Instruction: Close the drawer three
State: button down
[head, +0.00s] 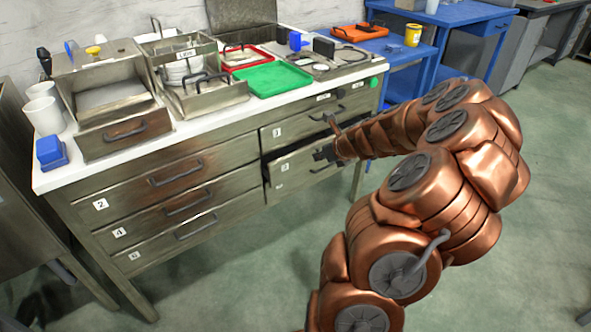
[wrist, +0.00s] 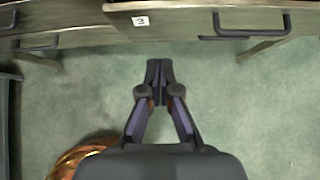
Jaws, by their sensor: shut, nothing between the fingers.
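The drawer marked 3 (wrist: 185,20) crosses the top of the wrist view, with its dark handle (wrist: 250,24) to the right of its label. In the head view, a drawer in the right column (head: 296,167) stands partly out, with a dark gap along its top and left side. Its label is too small to read there, and my arm hides its right part. My gripper (wrist: 159,70) is shut and empty, pointing toward the drawer front below label 3. In the head view my gripper (head: 323,155) is close in front of the drawer; contact cannot be told.
Drawers 2 (head: 170,179), 4 and 6 in the left column look shut. The worktop holds a green tray (head: 272,79), a red tray, metal boxes and white cups (head: 43,115). A blue table (head: 385,50) stands beyond. The green floor in front is clear.

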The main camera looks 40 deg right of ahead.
jog(key=a, duration=0.2)
jog(key=b, duration=0.4)
send_near(289, 155)
jog(key=shift+w+d+f, duration=0.1)
jog(key=shift+w+f, duration=0.45)
jog(key=shift+f, duration=0.4)
jog(key=shift+w+d+f, duration=0.1)
jog(key=shift+w+f, duration=0.5)
jog(key=shift+f, duration=0.4)
jog(key=shift+w+d+f, duration=0.1)
jog(key=shift+w+f, duration=0.45)
jog(key=shift+f, duration=0.4)
jog(key=shift+w+r+p, duration=0.1)
jog(key=shift+w+p, duration=0.05)
jog(key=shift+p, duration=0.2)
jog(key=shift+w+r+p, duration=0.2)
jog(key=shift+w+p, duration=0.6)
jog(key=shift+p, duration=0.2)
jog(key=shift+w+d+f, duration=0.1)
jog(key=shift+w+f, duration=0.15)
jog(key=shift+w, duration=0.1)
